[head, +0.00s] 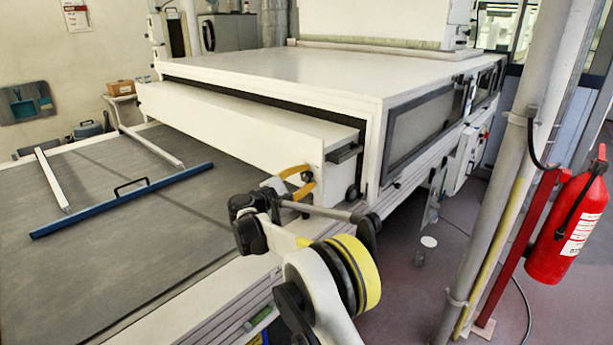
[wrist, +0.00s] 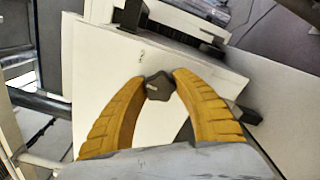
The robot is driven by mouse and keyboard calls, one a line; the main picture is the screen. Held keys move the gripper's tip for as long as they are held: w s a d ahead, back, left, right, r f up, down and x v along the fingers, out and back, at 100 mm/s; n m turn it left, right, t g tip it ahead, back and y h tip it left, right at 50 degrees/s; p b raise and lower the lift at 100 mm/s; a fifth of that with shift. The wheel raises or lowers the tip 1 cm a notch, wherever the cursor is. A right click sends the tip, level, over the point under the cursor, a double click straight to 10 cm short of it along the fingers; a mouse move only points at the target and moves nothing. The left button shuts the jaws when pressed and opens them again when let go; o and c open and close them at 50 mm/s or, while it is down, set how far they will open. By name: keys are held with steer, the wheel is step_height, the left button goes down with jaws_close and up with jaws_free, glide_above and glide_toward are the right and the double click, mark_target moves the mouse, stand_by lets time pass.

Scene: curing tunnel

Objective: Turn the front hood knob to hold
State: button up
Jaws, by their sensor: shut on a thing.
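The front hood knob (wrist: 159,87) is a small dark lobed knob on a pale panel in the wrist view. My gripper (wrist: 158,86) has yellow ridged fingers, and their tips are shut on the knob from both sides. A short light mark shows on the knob's face. In the head view my gripper (head: 306,182) is at the right end of the white front hood (head: 240,125) of the tunnel. The knob is hidden or too small to make out there. No label for hold is readable in either view.
A dark conveyor bed (head: 130,240) lies left of my arm, with a blue bar (head: 120,201) with a handle on it. A grey post (head: 510,170) and a red fire extinguisher (head: 567,228) stand at the right. Floor (head: 400,290) shows between the machine and the post.

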steer(key=m, duration=0.4)
steer(key=shift+m, duration=0.3)
steer(key=shift+m+p, duration=0.35)
steer(key=shift+m, duration=1.25)
steer(key=o, duration=1.2)
steer(key=v, duration=1.2)
